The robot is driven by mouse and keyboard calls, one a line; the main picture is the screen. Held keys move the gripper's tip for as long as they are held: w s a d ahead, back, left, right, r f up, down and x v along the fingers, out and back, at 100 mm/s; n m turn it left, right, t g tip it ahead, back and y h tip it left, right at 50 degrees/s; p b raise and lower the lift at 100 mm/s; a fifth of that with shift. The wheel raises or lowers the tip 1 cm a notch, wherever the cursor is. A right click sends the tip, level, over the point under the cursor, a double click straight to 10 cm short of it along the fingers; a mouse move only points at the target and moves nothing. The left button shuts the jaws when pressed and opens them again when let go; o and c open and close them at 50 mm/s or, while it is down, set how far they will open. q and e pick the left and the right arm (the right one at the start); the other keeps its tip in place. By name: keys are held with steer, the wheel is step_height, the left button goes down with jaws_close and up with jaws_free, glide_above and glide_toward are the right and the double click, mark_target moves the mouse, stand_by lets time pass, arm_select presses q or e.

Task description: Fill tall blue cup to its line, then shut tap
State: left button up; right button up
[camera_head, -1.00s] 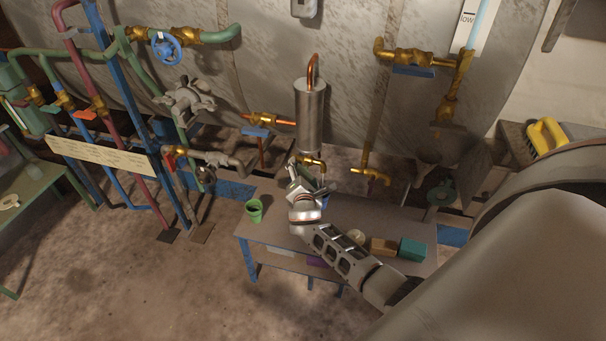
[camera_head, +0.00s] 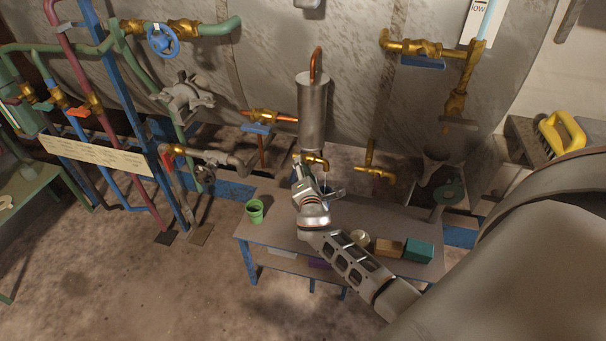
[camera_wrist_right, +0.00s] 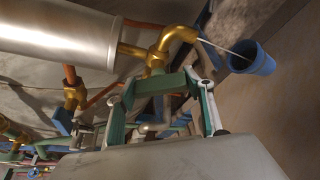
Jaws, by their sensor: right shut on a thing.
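The brass tap (camera_head: 315,160) sits low on the steel cylinder (camera_head: 313,110). It also shows in the right wrist view (camera_wrist_right: 176,38), where a thin pale stream runs from its mouth into the blue cup (camera_wrist_right: 262,66). In the head view the cup is mostly hidden behind my right gripper. The fill line and the liquid level cannot be made out. My left gripper is not in view.
A green cup (camera_head: 254,211) stands at the left end of the grey bench (camera_head: 285,228). A pale round item (camera_head: 360,238), a brown block (camera_head: 388,247) and a teal block (camera_head: 418,251) lie to the right. Pipes and valves surround the bench.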

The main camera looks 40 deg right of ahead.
steer(key=shift+s+f+m+b, duration=0.2)
steer(key=shift+f+m+b, duration=0.1)
steer(key=shift+f+b, duration=0.3)
steer(key=m+b, duration=0.1)
steer(key=b, duration=0.1)
steer(key=shift+m+t+b, duration=0.3)
steer(key=shift+t+b, duration=0.1)
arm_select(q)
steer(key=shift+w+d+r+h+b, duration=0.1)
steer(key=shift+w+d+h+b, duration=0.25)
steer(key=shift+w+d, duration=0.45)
arm_select(e)
steer(key=shift+w+r+m, duration=0.15)
steer(key=shift+r+m, duration=0.25)
steer(key=shift+r, duration=0.15)
steer(key=o, duration=1.1)
steer(key=v, duration=1.2)
stand_by(3.1)
